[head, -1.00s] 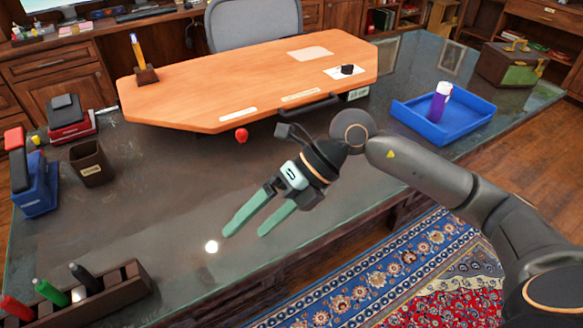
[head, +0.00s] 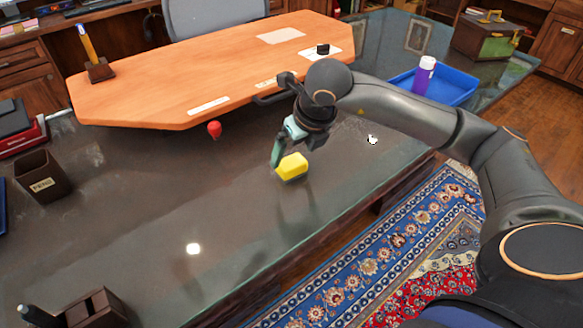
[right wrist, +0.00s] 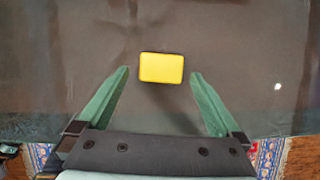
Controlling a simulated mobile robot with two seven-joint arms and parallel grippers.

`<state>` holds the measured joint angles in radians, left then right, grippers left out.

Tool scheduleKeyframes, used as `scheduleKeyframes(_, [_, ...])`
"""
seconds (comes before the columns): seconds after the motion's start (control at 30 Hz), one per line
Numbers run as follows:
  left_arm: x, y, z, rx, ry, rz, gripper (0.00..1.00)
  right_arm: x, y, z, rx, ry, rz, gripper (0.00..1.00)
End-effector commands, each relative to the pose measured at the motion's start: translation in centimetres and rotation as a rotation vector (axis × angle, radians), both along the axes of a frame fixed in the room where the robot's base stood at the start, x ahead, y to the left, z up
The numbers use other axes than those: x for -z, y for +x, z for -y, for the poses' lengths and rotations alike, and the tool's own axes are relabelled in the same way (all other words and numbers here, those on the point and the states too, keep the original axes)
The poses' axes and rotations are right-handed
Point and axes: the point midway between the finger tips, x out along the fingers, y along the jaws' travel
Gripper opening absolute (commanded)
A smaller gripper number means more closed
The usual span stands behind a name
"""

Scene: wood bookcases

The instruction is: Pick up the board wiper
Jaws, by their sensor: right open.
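The board wiper (head: 291,167) is a small yellow block with a darker grey-blue underside, lying on the dark desk top. In the right wrist view it is the yellow rectangle (right wrist: 162,67), near the tips of my right gripper (right wrist: 160,76). The two green fingers are spread wide, one on each side, with clear gaps to the wiper. In the head view my right gripper (head: 282,154) points down at the wiper; one finger shows at its left side and the other is mostly hidden. My left gripper is not in view.
A raised orange wooden board (head: 215,65) lies behind the wiper, with a red round object (head: 214,129) near its edge. A blue tray (head: 452,89) with a purple bottle (head: 424,74) is at the right. A pen cup (head: 42,176) stands left.

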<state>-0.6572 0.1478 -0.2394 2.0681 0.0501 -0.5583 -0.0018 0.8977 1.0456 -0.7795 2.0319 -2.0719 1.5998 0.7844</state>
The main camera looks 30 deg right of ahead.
Motion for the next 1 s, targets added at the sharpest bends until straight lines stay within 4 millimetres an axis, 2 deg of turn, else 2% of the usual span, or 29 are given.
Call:
scheduleKeyframes(0.3, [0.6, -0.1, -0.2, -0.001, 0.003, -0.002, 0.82, 4.2, 1.5, 0.2, -0.001, 0.002, -0.002, 1.0])
scheduleKeyframes(0.6, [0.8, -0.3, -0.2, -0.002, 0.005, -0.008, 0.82, 4.6, 1.7, 0.2, -0.001, 0.001, -0.001, 1.0])
scheduleKeyframes(1.0, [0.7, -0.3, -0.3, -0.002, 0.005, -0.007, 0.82, 4.6, 1.7, 0.2, -0.001, 0.001, -0.001, 0.56])
